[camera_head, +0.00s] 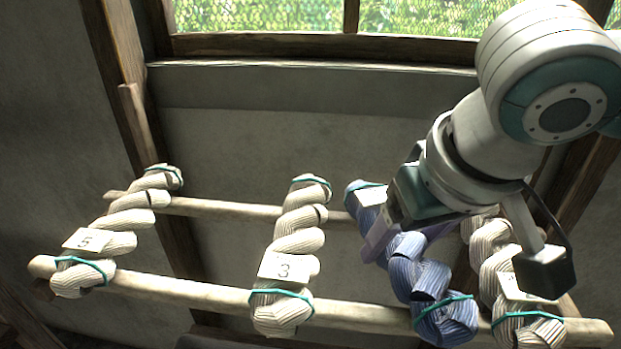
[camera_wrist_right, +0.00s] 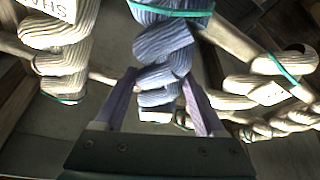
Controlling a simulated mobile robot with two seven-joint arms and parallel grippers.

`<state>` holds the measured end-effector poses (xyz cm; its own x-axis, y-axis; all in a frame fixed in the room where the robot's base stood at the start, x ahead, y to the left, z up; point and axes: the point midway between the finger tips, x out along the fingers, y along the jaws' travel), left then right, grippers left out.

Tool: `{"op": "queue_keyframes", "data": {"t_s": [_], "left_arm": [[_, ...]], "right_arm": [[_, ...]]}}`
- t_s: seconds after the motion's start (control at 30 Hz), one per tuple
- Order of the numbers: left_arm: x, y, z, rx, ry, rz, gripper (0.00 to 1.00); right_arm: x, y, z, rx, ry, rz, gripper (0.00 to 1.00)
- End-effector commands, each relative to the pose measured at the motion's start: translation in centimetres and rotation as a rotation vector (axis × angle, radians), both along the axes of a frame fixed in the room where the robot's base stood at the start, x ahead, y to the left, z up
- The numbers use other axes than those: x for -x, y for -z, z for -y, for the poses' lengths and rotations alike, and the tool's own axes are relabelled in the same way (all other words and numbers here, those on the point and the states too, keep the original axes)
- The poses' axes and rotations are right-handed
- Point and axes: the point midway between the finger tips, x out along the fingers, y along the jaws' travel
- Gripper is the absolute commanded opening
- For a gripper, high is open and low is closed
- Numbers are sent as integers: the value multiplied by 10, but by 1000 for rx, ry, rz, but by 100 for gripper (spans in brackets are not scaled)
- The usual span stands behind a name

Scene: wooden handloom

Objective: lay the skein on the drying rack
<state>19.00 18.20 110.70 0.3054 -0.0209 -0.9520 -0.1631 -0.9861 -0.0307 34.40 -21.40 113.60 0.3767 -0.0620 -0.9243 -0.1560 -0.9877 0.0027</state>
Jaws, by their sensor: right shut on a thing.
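The blue skein (camera_head: 418,270) is twisted, with teal ties near its ends and a pale tag at its far end. It lies across both rails of the wooden drying rack (camera_head: 190,290), between two cream skeins. My right gripper (camera_head: 405,238) is shut on the blue skein's middle from above, one purple finger on each side. The gripper hides part of the skein and its tag. In the right wrist view, the blue skein (camera_wrist_right: 163,42) runs between the two fingers (camera_wrist_right: 160,80). My left gripper is not in view.
A cream skein (camera_head: 298,240) tagged 3 lies to the left of the blue one, and a cream skein (camera_head: 130,217) tagged 5 lies at the far left. Another tagged cream skein (camera_head: 492,250) lies close on the right. Bare rail shows between the left skeins. A window (camera_head: 270,15) is behind.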

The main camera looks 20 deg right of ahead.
Motion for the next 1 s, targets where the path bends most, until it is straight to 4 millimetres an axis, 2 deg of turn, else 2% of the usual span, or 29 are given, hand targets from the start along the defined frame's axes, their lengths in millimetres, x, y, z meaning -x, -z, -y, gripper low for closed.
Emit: {"op": "queue_keyframes", "data": {"t_s": [0.07,0.1,0.33,0.67,0.77,1.0], "left_arm": [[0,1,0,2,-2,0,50],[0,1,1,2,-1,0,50],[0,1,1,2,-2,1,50],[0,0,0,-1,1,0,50],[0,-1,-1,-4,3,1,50],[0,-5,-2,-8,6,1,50]], "right_arm": [[0,2,0,0,0,1,0],[0,2,0,0,0,1,73],[0,2,0,0,0,1,99],[2,-3,-1,-1,-2,1,100],[6,-17,-2,-2,-3,3,100],[25,-63,-5,-1,-3,5,100]]}}
